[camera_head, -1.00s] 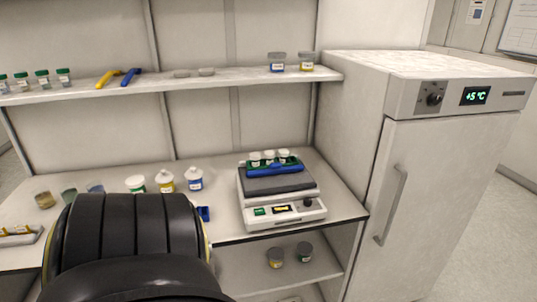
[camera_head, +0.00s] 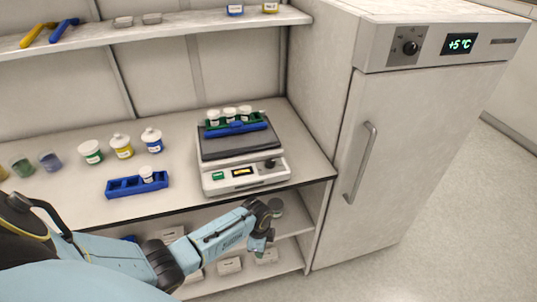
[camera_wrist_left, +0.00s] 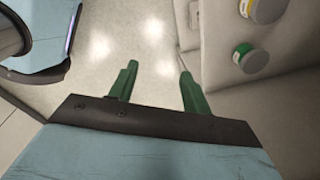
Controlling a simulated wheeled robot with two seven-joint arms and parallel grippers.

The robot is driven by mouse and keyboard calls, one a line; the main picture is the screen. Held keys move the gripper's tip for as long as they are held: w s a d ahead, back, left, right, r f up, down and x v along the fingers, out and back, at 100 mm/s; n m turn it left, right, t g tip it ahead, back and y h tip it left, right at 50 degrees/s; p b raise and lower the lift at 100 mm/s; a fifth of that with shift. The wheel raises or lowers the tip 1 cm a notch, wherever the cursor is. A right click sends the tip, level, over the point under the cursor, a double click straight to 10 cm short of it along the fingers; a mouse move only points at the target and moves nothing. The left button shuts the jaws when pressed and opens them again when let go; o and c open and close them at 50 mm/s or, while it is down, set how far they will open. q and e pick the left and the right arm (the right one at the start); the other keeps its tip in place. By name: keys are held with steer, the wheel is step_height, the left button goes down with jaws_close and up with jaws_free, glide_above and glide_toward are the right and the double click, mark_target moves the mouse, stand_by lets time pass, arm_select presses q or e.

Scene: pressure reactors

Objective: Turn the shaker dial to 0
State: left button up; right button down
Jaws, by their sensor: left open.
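The shaker (camera_head: 212,186) stands on the bench, a white box with a dark top plate. Its front panel has a green button, a small lit display (camera_head: 243,171) with unreadable digits and a dark round dial (camera_head: 270,163) at the right. A blue rack (camera_head: 236,128) with several white-capped vials sits on top. My left gripper (camera_head: 258,247) is below the bench edge, in front of the shaker and under the dial, apart from it. In the left wrist view its green fingers (camera_wrist_left: 159,68) are spread with only floor between them. My right gripper is not in view.
A blue rack (camera_head: 122,187) with one vial and several capped jars (camera_head: 122,146) stand left of the shaker. A fridge (camera_head: 400,150) reading +5 °C, with its own knob (camera_head: 410,48), stands at the right. The lower shelf (camera_head: 290,222) holds jars and boxes.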

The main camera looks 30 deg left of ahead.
arm_select(q)
steer(key=w+r+m, duration=0.3)
steer(key=w+r, duration=0.3)
steer(key=r, duration=0.3)
step_height(320, 180, up, 27)
steer(key=m+g, duration=0.1)
steer(key=m, duration=1)
glide_above(270, 161)
step_height(270, 161, down, 14)
steer(key=shift+r, duration=0.25)
steer(key=c, duration=1)
